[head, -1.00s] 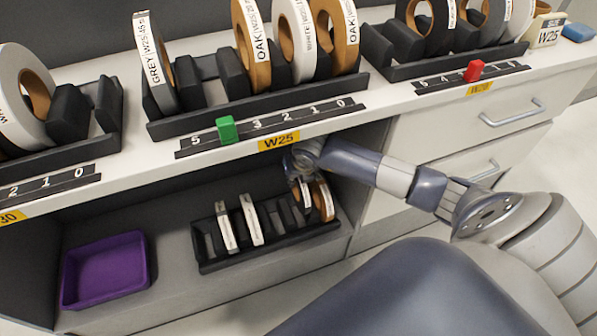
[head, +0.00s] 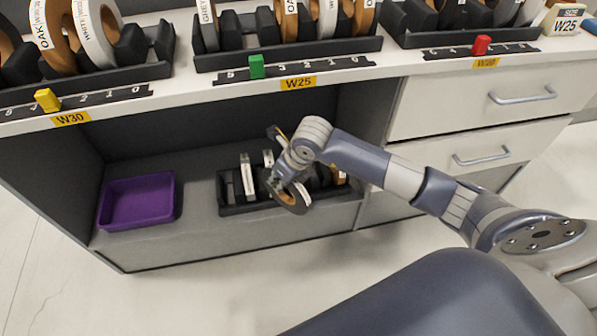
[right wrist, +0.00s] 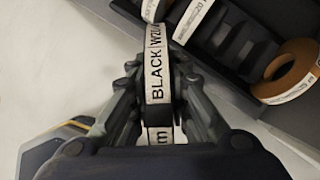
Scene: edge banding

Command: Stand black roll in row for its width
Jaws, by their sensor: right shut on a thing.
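My right gripper (head: 288,182) is in front of the open lower shelf. It is shut on the black roll (head: 289,198), which hangs tilted at the front of the low rack (head: 236,211). In the right wrist view the fingers of the gripper (right wrist: 158,100) clasp the roll, and its white label (right wrist: 157,75) reads BLACK and what looks like W20. On the counter the row tagged W20 (head: 486,63), with a red slider (head: 481,45), is at the right. Its rack (head: 400,55) holds several rolls, partly cut off by the frame. My left gripper is not in view.
Rows tagged W25 (head: 298,83) and W30 (head: 70,118) lie further left, with green (head: 256,66) and yellow (head: 47,100) sliders. A purple tray (head: 137,203) stands left on the lower shelf. The counter edge overhangs the shelf. Drawers (head: 475,105) are at the right.

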